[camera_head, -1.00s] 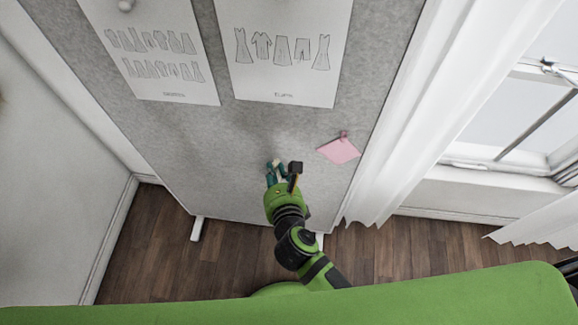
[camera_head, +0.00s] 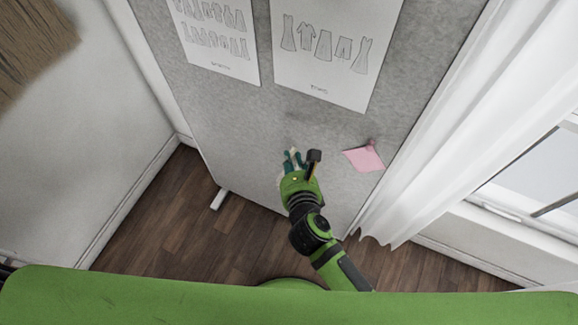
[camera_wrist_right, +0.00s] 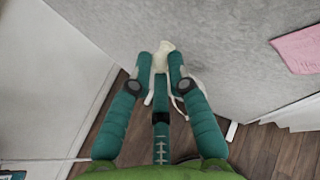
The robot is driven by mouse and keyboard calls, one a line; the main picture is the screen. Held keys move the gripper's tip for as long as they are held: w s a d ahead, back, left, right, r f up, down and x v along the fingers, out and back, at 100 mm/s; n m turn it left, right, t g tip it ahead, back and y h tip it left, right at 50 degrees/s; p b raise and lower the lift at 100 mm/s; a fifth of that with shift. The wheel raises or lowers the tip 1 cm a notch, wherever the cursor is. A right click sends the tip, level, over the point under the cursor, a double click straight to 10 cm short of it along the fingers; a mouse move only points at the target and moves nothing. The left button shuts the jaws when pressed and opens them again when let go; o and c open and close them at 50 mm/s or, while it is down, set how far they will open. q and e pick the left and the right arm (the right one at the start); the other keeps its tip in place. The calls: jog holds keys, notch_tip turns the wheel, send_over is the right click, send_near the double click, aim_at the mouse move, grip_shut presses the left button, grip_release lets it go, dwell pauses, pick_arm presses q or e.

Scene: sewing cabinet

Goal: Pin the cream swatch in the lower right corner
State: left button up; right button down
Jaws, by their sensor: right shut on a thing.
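My right gripper (camera_head: 294,157) is in front of the lower part of the grey pinboard (camera_head: 250,125), left of a pinned pink swatch (camera_head: 363,158). In the right wrist view the teal fingers of this gripper (camera_wrist_right: 160,75) are closed on the cream swatch (camera_wrist_right: 164,52). The swatch is crumpled, and part of it hangs behind the fingers. Whether it touches the board, I cannot tell. No pin shows on the cream swatch. The pink swatch also shows at the right of the wrist view (camera_wrist_right: 300,48). My left gripper is in neither view.
Two paper sheets with garment drawings, the left one (camera_head: 215,40) and the right one (camera_head: 335,55), hang higher on the board. A white curtain (camera_head: 470,120) hangs right of the board. A white foot (camera_head: 219,199) of the board stands on the wooden floor (camera_head: 180,230).

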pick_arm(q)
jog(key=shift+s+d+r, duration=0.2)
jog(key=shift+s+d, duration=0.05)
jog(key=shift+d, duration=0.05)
pick_arm(e)
jog(key=w+d, duration=0.3)
jog(key=w, duration=0.6)
jog(key=shift+d, duration=0.35)
pick_arm(q)
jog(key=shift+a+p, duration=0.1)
jog(key=shift+p, duration=0.2)
pick_arm(e)
jog(key=shift+w+d, duration=0.2)
jog(key=shift+w, duration=0.2)
dwell(0.5)
jog(key=c, duration=1.1)
grip_release()
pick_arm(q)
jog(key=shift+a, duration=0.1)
